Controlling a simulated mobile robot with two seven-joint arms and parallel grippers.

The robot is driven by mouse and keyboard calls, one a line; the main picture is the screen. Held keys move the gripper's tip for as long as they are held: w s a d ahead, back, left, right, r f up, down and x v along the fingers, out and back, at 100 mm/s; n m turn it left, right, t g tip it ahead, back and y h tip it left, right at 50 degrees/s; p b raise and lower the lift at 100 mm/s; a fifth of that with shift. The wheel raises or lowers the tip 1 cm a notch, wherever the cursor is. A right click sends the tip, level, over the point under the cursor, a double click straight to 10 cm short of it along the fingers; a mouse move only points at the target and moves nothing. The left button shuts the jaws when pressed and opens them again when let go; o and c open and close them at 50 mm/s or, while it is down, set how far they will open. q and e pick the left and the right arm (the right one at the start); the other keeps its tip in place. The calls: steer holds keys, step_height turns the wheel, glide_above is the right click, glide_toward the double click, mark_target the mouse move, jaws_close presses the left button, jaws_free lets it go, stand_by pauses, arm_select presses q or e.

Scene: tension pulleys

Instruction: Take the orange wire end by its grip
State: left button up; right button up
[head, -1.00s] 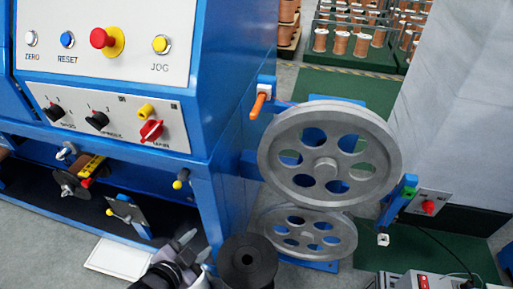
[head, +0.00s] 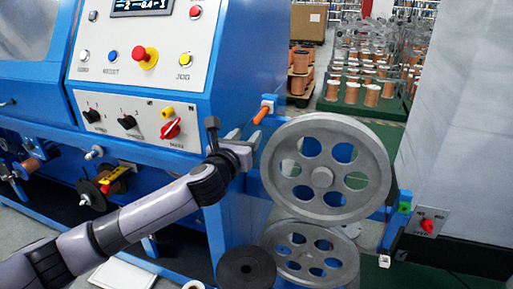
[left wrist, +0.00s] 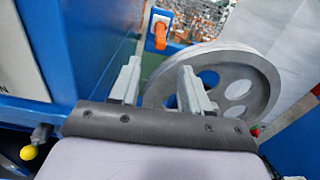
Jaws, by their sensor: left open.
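The orange wire end grip (head: 261,115) sticks out from a bracket on the blue machine, just left of the large upper pulley (head: 325,166). In the left wrist view the orange grip (left wrist: 160,36) hangs from its blue bracket, beyond my fingers and a little right of the middle of the gap. My left gripper (head: 247,142) is open and empty, just below and left of the grip and apart from it. In the left wrist view its two fingers (left wrist: 158,85) stand wide apart, the right one in front of the pulley rim. My right gripper is not seen.
The blue machine panel with its red switch (head: 171,129) stands close on the left. The lower pulley (head: 310,252) sits under the upper one. A black spool (head: 246,266) stands in front. A small switch box (head: 428,222) is at the right.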

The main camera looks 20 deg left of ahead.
mark_target(255, 122)
arm_select(q)
steer(key=shift+m, duration=0.3)
steer(key=w+b, duration=0.2)
steer(key=w, duration=0.1)
steer(key=w+b, duration=0.1)
steer(key=w, duration=0.1)
steer(key=shift+r, duration=0.25)
steer(key=shift+w+d+r, duration=0.1)
steer(key=shift+w+r, duration=0.1)
steer(key=shift+w, duration=1.9)
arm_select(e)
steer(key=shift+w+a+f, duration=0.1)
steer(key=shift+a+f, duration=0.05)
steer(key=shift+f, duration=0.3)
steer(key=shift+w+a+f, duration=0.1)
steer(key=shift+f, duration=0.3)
arm_select(q)
jaws_close()
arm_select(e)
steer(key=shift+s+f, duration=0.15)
